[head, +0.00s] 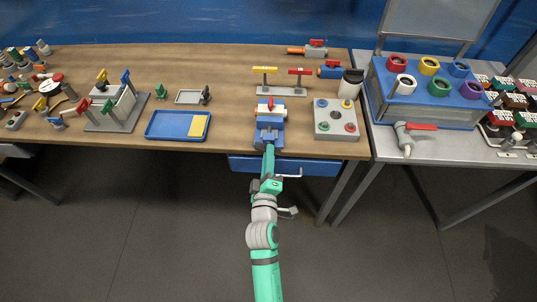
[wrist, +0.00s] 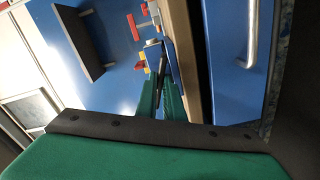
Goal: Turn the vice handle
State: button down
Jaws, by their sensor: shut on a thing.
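The blue and grey vice (head: 270,131) sits at the front edge of the wooden table in the head view, with a small red and white piece on top. My gripper (head: 268,150) reaches the vice's front from below. It is shut on the vice handle, which is mostly hidden by the fingers in the head view. In the wrist view my green gripper fingers (wrist: 160,98) point at the vice, close to the table edge. Which way the handle is turned cannot be made out.
A blue drawer (head: 310,167) with a metal handle (wrist: 253,40) hangs under the table, close to my gripper. A grey box with coloured knobs (head: 336,119) stands right of the vice. A blue tray (head: 165,125) lies to the left. The floor in front is clear.

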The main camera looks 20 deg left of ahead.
jog(key=shift+d+f, duration=0.1)
dwell(0.3)
jog(key=c, duration=1.9)
grip_release()
jog(key=shift+o, duration=0.2)
jog(key=v, duration=1)
jog(key=shift+s, duration=0.4)
